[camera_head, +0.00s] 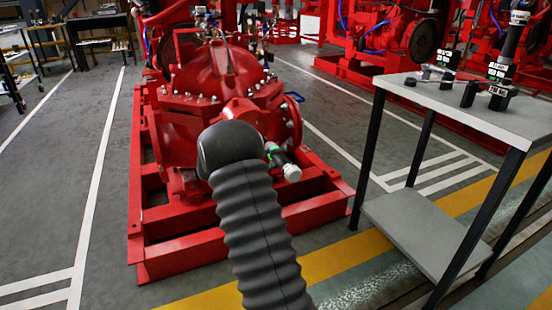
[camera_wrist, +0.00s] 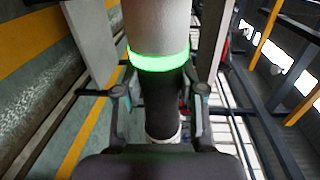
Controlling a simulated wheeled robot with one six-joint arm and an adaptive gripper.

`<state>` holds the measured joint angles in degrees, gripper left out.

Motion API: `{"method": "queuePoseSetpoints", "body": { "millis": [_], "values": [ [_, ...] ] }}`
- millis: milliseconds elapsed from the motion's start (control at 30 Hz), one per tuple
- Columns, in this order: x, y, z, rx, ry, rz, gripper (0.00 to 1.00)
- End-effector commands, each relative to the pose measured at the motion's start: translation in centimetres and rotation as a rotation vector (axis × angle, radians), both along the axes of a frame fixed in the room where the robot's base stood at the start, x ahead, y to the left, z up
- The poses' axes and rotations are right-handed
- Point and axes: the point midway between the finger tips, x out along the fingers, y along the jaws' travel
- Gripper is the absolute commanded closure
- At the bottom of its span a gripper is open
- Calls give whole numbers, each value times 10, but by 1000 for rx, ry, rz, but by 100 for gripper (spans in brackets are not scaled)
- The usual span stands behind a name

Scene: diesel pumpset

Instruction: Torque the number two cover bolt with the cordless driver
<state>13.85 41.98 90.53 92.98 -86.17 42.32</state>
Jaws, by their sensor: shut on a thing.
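My gripper (camera_wrist: 160,92) is shut on the cordless driver (camera_wrist: 158,62), with one finger on each side of it. The driver is a cylinder with a black part, a bright green band and a pale grey part. In the head view a black, green and white piece (camera_head: 283,160) shows just past my dark arm, but I cannot tell the driver from the gripper there. The red pump cover (camera_head: 215,75) has several bolts (camera_head: 205,100) around its rim. I cannot tell which bolt is number two, and my arm hides part of the cover's lower front. The driver's tip is not clearly visible.
The pump sits on a red base frame (camera_head: 190,250) on the floor. A grey table (camera_head: 425,95) with tools (camera_head: 500,80) stands on the right, with a lower shelf. More red pumpsets (camera_head: 385,35) stand behind. The floor left of the frame is clear.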

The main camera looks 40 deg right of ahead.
Motion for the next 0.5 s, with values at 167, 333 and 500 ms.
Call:
{"method": "queuePoseSetpoints", "body": {
  "millis": [167,333,500],
  "values": [
    [-10,2,0,-2,-1,-1,100],
    [-20,4,0,-2,-1,-2,100],
    [-29,7,0,-2,0,-2,100]
  ]
}}
